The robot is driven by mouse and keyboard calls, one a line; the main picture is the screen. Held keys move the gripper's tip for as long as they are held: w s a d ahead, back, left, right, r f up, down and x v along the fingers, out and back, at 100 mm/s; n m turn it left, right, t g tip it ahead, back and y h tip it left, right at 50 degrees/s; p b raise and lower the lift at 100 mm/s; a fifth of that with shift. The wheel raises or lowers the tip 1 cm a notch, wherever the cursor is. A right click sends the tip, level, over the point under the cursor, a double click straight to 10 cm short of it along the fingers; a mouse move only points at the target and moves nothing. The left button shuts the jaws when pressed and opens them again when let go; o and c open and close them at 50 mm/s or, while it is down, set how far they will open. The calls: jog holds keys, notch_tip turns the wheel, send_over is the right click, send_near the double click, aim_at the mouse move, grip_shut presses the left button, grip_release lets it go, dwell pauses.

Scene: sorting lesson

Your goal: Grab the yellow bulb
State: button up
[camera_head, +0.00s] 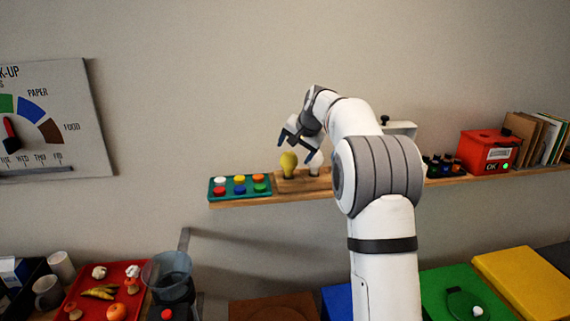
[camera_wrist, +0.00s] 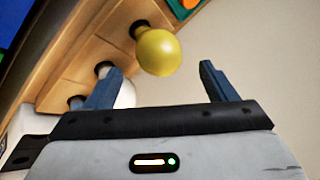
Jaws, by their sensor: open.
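The yellow bulb (camera_head: 289,163) stands upright in a wooden holder (camera_head: 300,186) on the wall shelf. In the wrist view the yellow bulb (camera_wrist: 158,52) lies ahead of my fingers, between their lines but nearer the left finger. My gripper (camera_head: 284,137) is above the bulb in the head view, apart from it. In the wrist view my gripper (camera_wrist: 160,80) is open and empty. A white bulb (camera_head: 315,160) stands just right of the yellow one, partly hidden; it shows behind my left finger in the wrist view (camera_wrist: 126,97).
A teal tray of coloured buttons (camera_head: 240,198) sits left of the holder on the shelf (camera_head: 222,204). A red box (camera_head: 487,150) and folders (camera_head: 540,140) stand farther right. My arm hides the shelf's middle. The wall above the bulb is clear.

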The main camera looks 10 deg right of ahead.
aim_at(293, 155)
jog(key=p+x, duration=0.2)
jog(key=x, duration=0.4)
jog(key=shift+f, duration=0.2)
jog(key=shift+s, duration=0.1)
jog(key=shift+c, duration=0.4)
jog(key=c, duration=0.8)
jog(key=shift+r, duration=0.1)
